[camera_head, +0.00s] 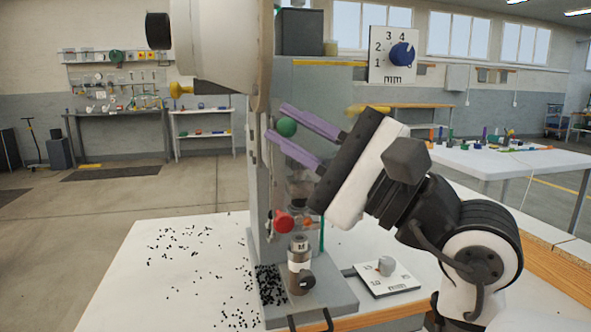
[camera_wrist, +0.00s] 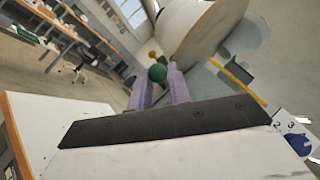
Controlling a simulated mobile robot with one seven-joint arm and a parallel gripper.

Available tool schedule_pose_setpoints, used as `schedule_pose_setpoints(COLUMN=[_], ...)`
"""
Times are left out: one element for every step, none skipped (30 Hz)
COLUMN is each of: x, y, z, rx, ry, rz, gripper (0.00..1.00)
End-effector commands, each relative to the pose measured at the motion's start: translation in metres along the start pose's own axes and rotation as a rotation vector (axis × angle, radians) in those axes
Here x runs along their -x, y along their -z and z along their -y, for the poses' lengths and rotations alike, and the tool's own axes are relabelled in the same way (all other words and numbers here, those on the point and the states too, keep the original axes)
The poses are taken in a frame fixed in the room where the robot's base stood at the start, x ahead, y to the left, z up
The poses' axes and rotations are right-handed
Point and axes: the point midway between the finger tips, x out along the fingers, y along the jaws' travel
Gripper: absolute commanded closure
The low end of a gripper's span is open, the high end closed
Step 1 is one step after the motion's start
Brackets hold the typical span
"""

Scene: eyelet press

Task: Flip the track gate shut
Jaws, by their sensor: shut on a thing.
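The grey eyelet press (camera_head: 255,190) stands on a white table. My gripper (camera_head: 277,121), with two purple fingers, is at its upper front. A green ball knob (camera_head: 287,127) sits between the fingers near their tips. The wrist view also shows the green knob (camera_wrist: 157,73) between both fingers (camera_wrist: 158,82). The fingers are shut on it. I cannot tell which part is the track gate, or whether the green knob belongs to it; the fingers and wrist hide what lies behind.
A red knob (camera_head: 284,222) and a metal post (camera_head: 300,262) sit below my gripper. A blue dial (camera_head: 402,54) is at upper right, a yellow knob (camera_head: 175,90) at left. Small black pieces (camera_head: 180,245) litter the white table (camera_head: 120,300). A plate with a grey knob (camera_head: 386,266) lies right.

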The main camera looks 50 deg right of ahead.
Motion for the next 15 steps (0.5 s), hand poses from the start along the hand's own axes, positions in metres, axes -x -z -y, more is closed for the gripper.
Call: schedule_pose_setpoints(x=[0.0038,0.0039,0.0043,0.0044,0.0044,0.0046,0.0046,0.0044,0.0043,0.0044,0.0045,0.0044,0.0043,0.0043,0.0043], y=[0.0042,0.0043,0.0047,0.0049,0.0053,0.0060,0.0063,0.0064,0.0067,0.0069,0.0071,0.0075,0.0077,0.0079,0.0081], z=[-0.0095,-0.0099,-0.0105,-0.0108,-0.0111,-0.0115,-0.0117,-0.0121,-0.0126,-0.0128,-0.0127,-0.0127,-0.0127,-0.0127,-0.0126], rx=[0.024,0.039,0.060,0.075,0.087,0.104,0.116,0.126,0.140,0.150,0.158,0.169,0.175,0.182,0.190], ry=[0.019,0.031,0.046,0.057,0.067,0.080,0.089,0.097,0.107,0.114,0.121,0.129,0.134,0.139,0.144], rz=[0.024,0.038,0.054,0.065,0.077,0.090,0.100,0.110,0.121,0.129,0.136,0.145,0.150,0.155,0.160], gripper=[1.00,1.00,1.00,1.00,1.00,1.00,1.00,1.00,1.00,1.00,1.00,1.00,1.00,1.00,1.00])
